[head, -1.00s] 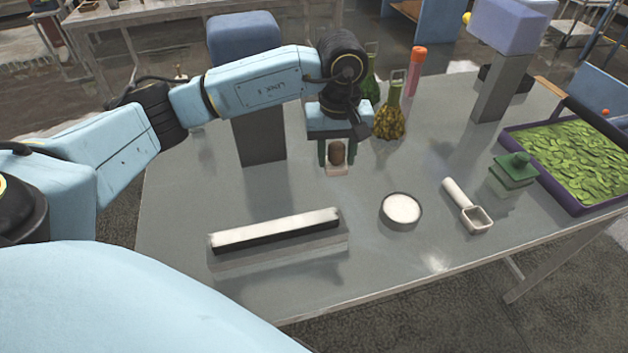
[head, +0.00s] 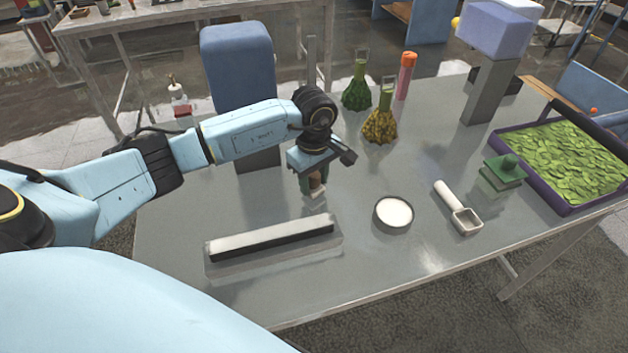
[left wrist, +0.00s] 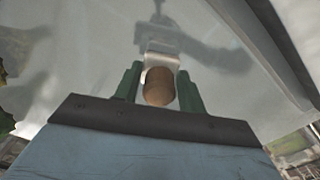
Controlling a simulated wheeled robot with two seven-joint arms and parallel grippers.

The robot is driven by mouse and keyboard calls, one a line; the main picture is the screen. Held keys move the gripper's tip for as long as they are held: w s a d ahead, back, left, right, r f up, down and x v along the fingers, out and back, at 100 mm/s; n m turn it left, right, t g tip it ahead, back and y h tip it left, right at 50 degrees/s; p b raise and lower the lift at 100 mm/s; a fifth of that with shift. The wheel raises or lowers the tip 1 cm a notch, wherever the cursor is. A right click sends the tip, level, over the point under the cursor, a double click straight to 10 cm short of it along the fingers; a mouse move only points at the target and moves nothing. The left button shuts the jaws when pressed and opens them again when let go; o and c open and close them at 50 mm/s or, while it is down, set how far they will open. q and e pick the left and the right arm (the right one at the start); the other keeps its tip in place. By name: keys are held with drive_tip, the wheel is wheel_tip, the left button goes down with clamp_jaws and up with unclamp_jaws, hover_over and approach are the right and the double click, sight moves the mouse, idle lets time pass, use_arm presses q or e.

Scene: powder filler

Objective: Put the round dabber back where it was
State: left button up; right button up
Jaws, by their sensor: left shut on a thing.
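My left gripper (head: 312,184) is shut on the dabber (head: 316,180), which has a rounded brown knob and a pale base. It hangs low over the grey table, behind the long black and white bar; I cannot tell whether its base touches the table. In the left wrist view the dabber's brown knob (left wrist: 158,88) sits between the green fingers, and its pale base shows beyond it. A round dish of white powder (head: 394,213) stands to the right of the gripper. My right gripper is not in view.
The long bar (head: 270,240) lies at the front left of the table (head: 375,260). Green (head: 357,88) and yellow (head: 380,125) flasks and an orange-capped tube (head: 405,75) stand behind.

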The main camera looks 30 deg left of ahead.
sight(314, 174)
use_arm(q)
drive_tip(key=shift+f, duration=0.45)
drive_tip(key=shift+f, duration=0.2)
drive_tip(key=o, duration=0.9)
drive_tip(key=shift+o, duration=0.2)
drive_tip(key=shift+r, duration=0.1)
wheel_tip(314, 174, up, 12)
drive_tip(key=shift+r+b, duration=0.15)
drive_tip(key=shift+b, duration=0.25)
